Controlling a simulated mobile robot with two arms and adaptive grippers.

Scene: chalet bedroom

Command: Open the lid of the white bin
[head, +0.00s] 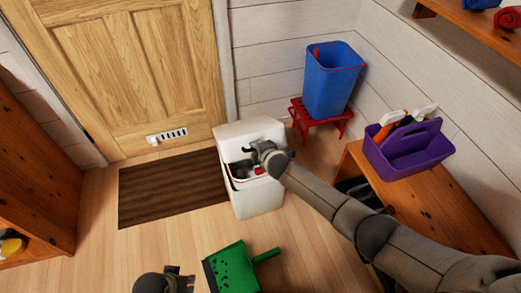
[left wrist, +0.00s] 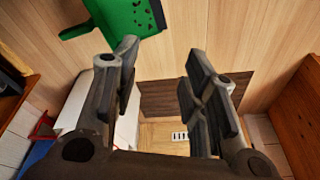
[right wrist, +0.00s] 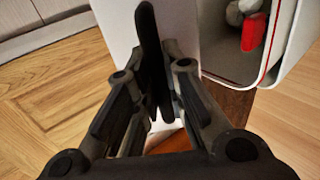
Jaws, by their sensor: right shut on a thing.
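The white bin (head: 260,200) stands on the floor beside the door mat. Its lid (head: 248,132) is tilted up at the back, and the opening shows a red-edged rim and some contents, one of them red (right wrist: 253,32). My right gripper (head: 254,154) is at the lid, above the opening. In the right wrist view its fingers (right wrist: 156,70) are close together against the white lid panel (right wrist: 122,22), shut on its edge; the exact contact is partly hidden. My left gripper (head: 181,278) is low at the front; in the left wrist view its fingers (left wrist: 160,80) are apart and empty.
A green dustpan (head: 230,268) lies on the floor near my left gripper. A blue bin (head: 332,80) stands on a red stool (head: 322,118) behind the white bin. A purple caddy (head: 408,152) sits on a wooden cabinet (head: 440,205) at right. The dark mat (head: 165,190) is clear.

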